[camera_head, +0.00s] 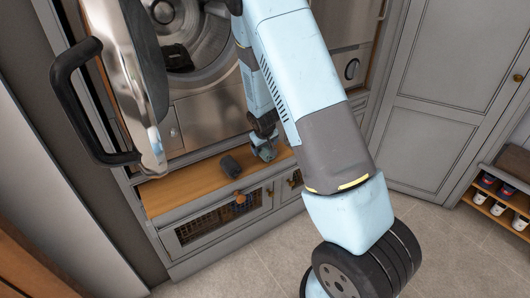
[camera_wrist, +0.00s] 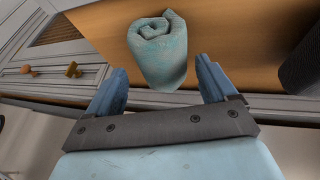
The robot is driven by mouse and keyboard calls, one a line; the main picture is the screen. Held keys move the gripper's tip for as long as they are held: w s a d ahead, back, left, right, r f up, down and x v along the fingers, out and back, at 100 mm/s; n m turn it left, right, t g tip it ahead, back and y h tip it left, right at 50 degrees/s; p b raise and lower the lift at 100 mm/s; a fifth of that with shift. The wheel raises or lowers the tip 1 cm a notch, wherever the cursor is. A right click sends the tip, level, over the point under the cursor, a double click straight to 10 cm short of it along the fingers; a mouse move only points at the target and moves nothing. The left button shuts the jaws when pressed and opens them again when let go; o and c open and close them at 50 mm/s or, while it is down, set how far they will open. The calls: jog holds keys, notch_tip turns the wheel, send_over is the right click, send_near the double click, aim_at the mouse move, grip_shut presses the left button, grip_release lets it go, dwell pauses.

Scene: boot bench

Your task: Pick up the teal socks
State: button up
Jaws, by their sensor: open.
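The teal socks (camera_wrist: 158,52) are a rolled bundle with a spiral end. They rest on the wooden bench top (camera_wrist: 230,30) in the wrist view. My gripper (camera_wrist: 161,68) is open, with one blue finger on each side of the lower part of the roll. Gaps show between the roll and both fingers, and nothing is held. In the head view my gripper (camera_head: 264,146) is low over the bench top (camera_head: 185,188); the socks are hard to tell apart from it there.
A dark grey roll (camera_head: 230,167) lies on the bench left of my gripper; a dark object (camera_wrist: 302,68) shows at right in the wrist view. A front-loading machine (camera_head: 195,50) with its door (camera_head: 125,80) open stands behind. Shoes (camera_head: 498,206) sit on a rack at right.

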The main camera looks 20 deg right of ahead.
jog(key=shift+x, duration=1.15)
jog(key=c, duration=0.8)
jog(key=shift+r, duration=0.3)
notch_tip(320, 180, up, 2)
jog(key=shift+r, duration=0.15)
jog(key=s+r, duration=0.3)
jog(key=s, duration=0.1)
jog(key=s+r, duration=0.3)
jog(key=s, duration=0.2)
jog(key=s+r, duration=0.4)
jog(key=s, duration=0.1)
jog(key=shift+a, duration=0.1)
